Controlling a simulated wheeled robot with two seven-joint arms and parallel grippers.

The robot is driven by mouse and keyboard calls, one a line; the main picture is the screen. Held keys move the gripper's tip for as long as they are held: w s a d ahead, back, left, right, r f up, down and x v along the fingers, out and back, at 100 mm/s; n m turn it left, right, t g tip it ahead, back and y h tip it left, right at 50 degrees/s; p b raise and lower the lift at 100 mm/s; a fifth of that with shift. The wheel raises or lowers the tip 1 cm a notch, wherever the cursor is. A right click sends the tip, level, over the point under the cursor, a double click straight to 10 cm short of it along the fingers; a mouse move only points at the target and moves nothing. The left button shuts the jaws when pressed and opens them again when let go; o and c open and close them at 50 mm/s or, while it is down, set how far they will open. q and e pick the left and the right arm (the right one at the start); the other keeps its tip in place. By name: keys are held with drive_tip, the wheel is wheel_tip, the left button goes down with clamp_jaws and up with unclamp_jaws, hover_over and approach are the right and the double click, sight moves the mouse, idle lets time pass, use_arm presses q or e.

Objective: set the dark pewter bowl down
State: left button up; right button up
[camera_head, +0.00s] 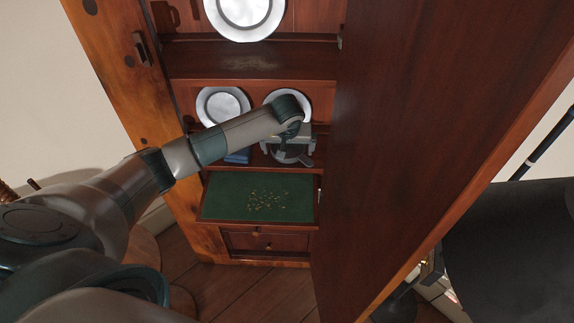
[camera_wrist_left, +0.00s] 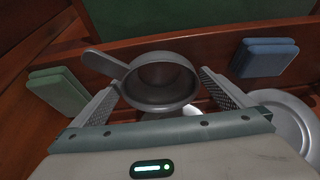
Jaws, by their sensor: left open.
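The dark pewter bowl (camera_wrist_left: 165,82), round with a flat handle pointing to the upper left, sits upright between my left fingers in the left wrist view. In the head view the bowl (camera_head: 291,155) is at the lower shelf of the cabinet, partly hidden under my wrist. My left gripper (camera_head: 289,147) is open, with one finger on each side of the bowl. In the wrist view the fingers of the gripper (camera_wrist_left: 160,84) appear apart from its wall. The bowl's underside is hidden, so its contact with the shelf cannot be confirmed. My right gripper is not in view.
A blue box (camera_wrist_left: 265,57) and a green box (camera_wrist_left: 58,91) flank the bowl. Bright plates (camera_head: 222,104) stand behind it. A green-lined drawer (camera_head: 225,205) with small scattered bits is open below. A large wooden door panel (camera_head: 430,120) stands close on the right.

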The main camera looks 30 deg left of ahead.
use_arm(q)
drive_tip(key=shift+s+r, duration=0.1)
drive_tip(key=shift+r, duration=0.2)
drive_tip(key=shift+s+d+r+b, duration=0.15)
drive_tip(key=shift+s+r+b, duration=0.1)
drive_tip(key=shift+b, duration=0.15)
drive_tip(key=s+d, duration=0.1)
drive_tip(key=s, duration=0.2)
drive_tip(key=s+d+b, duration=0.1)
drive_tip(key=s+d, duration=0.1)
drive_tip(key=s, duration=0.1)
drive_tip(key=s+d, duration=0.1)
drive_tip(key=s, duration=0.2)
drive_tip(key=shift+s+d+b, duration=0.35)
drive_tip(key=shift+s+d, duration=0.2)
drive_tip(key=shift+s, duration=0.2)
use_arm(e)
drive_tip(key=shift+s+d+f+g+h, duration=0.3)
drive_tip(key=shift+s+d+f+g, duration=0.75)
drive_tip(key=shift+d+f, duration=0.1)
use_arm(q)
drive_tip(key=shift+r, duration=0.1)
